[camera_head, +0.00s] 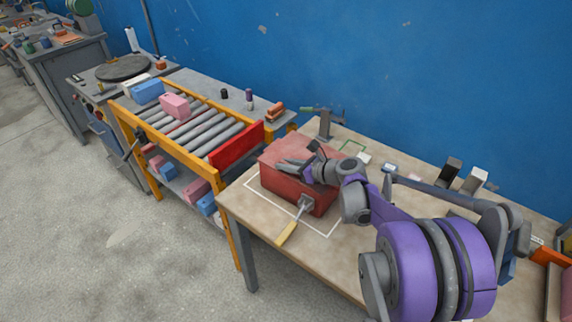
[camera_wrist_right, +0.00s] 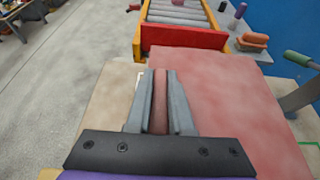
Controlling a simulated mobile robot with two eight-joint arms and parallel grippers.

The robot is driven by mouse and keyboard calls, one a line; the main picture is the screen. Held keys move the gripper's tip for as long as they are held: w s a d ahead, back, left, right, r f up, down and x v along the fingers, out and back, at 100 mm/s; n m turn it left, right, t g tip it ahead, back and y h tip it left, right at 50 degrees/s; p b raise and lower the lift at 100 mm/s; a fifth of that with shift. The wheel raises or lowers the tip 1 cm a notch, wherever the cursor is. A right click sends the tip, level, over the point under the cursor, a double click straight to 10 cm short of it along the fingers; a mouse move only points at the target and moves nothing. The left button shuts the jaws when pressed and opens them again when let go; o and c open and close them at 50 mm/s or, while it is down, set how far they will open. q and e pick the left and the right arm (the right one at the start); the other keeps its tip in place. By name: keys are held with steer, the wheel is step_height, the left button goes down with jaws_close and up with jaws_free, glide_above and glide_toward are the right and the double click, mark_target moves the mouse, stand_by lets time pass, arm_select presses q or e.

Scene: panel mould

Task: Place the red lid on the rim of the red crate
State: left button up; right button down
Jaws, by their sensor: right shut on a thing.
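The red crate (camera_head: 279,187) stands on the beige table inside a white outline. The red lid (camera_head: 276,151) covers its top; I cannot tell whether it rests fully on the rim or sits slightly above it. My right gripper (camera_head: 296,167) is over the lid. In the right wrist view the lid (camera_wrist_right: 225,85) is a broad flat red panel, and my right gripper (camera_wrist_right: 160,92) is shut on its dark red handle bar (camera_wrist_right: 160,108). The far rim of the crate is hidden. My left gripper is not in view.
A yellow-handled trowel (camera_head: 288,232) lies by the crate's front. A grey stand with a green-handled tool (camera_head: 325,122) is behind it. A roller conveyor (camera_head: 190,125) with a red end plate (camera_head: 238,146) stands to the left. Black and grey blocks (camera_head: 451,170) are toward the right.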

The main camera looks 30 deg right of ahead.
steer(key=shift+f, duration=0.1)
steer(key=c, duration=0.8)
jaws_free()
